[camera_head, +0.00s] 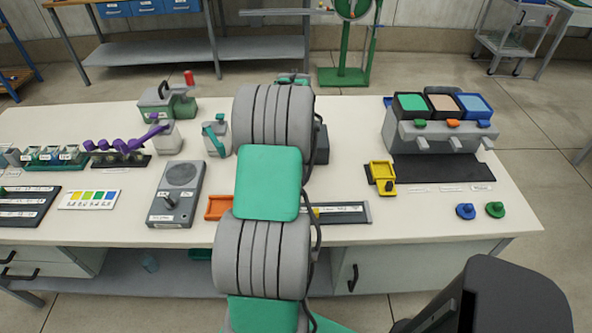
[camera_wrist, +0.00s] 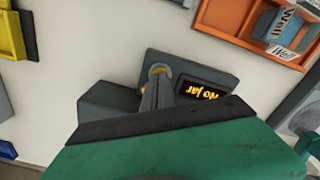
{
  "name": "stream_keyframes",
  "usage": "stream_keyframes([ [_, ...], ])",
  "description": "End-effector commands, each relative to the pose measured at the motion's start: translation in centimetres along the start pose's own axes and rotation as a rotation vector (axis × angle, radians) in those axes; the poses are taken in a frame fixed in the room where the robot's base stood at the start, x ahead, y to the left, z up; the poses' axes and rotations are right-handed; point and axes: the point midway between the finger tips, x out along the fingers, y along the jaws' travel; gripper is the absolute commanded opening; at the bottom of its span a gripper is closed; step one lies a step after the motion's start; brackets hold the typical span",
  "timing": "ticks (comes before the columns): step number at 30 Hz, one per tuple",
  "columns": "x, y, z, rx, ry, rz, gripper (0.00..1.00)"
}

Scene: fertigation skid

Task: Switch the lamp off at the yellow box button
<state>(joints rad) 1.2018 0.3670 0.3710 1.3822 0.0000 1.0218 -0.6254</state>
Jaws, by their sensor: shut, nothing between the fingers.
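My gripper (camera_wrist: 158,78) is shut and empty in the wrist view. Its fingertips are over a dark grey box (camera_wrist: 213,68) with a lit display reading "No jar". A small yellow-orange part shows at the fingertips, mostly hidden by them; I cannot tell whether they touch it. In the head view my arm hides the gripper and most of this box. A yellow open box-like holder (camera_head: 382,173) stands on the table right of my arm; a yellow part also shows in the wrist view (camera_wrist: 12,35).
An orange tray (camera_wrist: 225,22) holds a labelled bottle (camera_wrist: 284,24) close by. A grey unit (camera_head: 440,137) with several coloured tops stands at the right. Blue (camera_head: 465,211) and green (camera_head: 495,209) knobs lie near the table's right edge. A grey panel (camera_head: 175,195) lies left of my arm.

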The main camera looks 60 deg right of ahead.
Motion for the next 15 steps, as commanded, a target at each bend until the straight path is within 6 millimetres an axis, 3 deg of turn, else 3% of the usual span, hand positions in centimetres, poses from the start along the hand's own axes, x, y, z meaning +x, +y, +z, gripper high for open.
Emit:
stream_keyframes([
  [15, 0.68, 0.00, 0.00, 0.000, 0.000, 0.000, 0.00],
])
